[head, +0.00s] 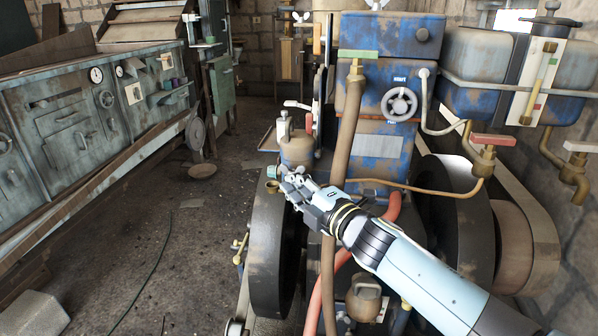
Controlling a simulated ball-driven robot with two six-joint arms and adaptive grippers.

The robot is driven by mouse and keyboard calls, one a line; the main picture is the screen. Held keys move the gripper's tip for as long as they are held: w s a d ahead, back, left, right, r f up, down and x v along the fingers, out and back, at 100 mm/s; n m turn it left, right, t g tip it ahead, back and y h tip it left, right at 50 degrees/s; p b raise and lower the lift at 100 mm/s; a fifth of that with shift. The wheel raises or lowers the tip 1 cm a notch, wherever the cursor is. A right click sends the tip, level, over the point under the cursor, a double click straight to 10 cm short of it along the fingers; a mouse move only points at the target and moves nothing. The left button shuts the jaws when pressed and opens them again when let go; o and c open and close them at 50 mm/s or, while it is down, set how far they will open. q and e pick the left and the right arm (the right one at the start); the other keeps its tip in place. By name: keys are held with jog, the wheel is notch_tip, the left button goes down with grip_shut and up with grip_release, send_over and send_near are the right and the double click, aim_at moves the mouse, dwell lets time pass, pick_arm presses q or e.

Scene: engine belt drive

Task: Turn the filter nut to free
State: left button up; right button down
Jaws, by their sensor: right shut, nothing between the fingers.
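My right gripper (287,180) reaches in from the lower right. Its fingers are shut and empty, and the tips are just below a tan-brown rounded canister (296,150) on the engine's left side. I cannot tell whether the fingertips touch anything. A small brass fitting (272,185) sits just left of the fingertips, on top of the dark drum. I cannot make out for sure which part is the filter nut; it may be partly hidden behind the gripper. My left gripper is not in view.
A brown vertical pipe (347,130) stands close to the right of my gripper. The blue engine block (385,150) is behind it. A large dark flywheel (268,250) is below.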

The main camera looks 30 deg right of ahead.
aim_at(286, 168)
jog(key=shift+w+d+f, duration=0.15)
jog(key=shift+w+d, duration=1)
jog(key=shift+w, duration=0.05)
jog(key=shift+d+n+y, duration=0.2)
jog(key=shift+n+y, duration=0.1)
jog(key=shift+y, duration=0.1)
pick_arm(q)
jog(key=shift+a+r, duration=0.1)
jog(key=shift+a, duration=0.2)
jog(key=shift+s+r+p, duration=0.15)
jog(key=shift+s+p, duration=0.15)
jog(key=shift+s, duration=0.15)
pick_arm(e)
jog(key=shift+d+n+y, duration=0.2)
jog(key=shift+n+y, duration=0.3)
jog(key=shift+y, duration=0.3)
